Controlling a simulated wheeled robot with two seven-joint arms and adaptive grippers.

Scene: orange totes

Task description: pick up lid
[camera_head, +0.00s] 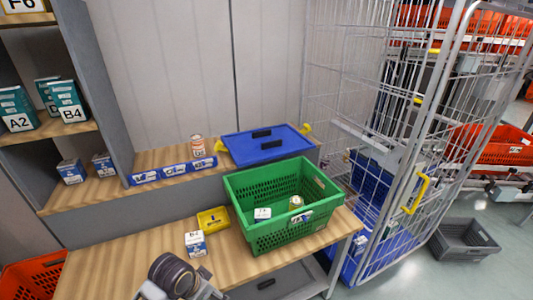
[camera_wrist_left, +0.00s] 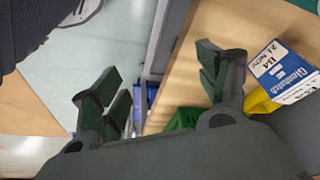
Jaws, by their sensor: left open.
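In the head view, my left arm shows at the bottom edge, at the front of the table and well away from the lid. The lid cannot be made out clearly in the wrist view. My right gripper is in neither view.
A green crate (camera_head: 265,235) holding a few small items stands on the table (camera_head: 120,265) between my arm and the lid. A small yellow bin (camera_head: 212,220) and a white-blue box (camera_head: 195,244) are left of it. A wire cage (camera_head: 335,80) stands at right.

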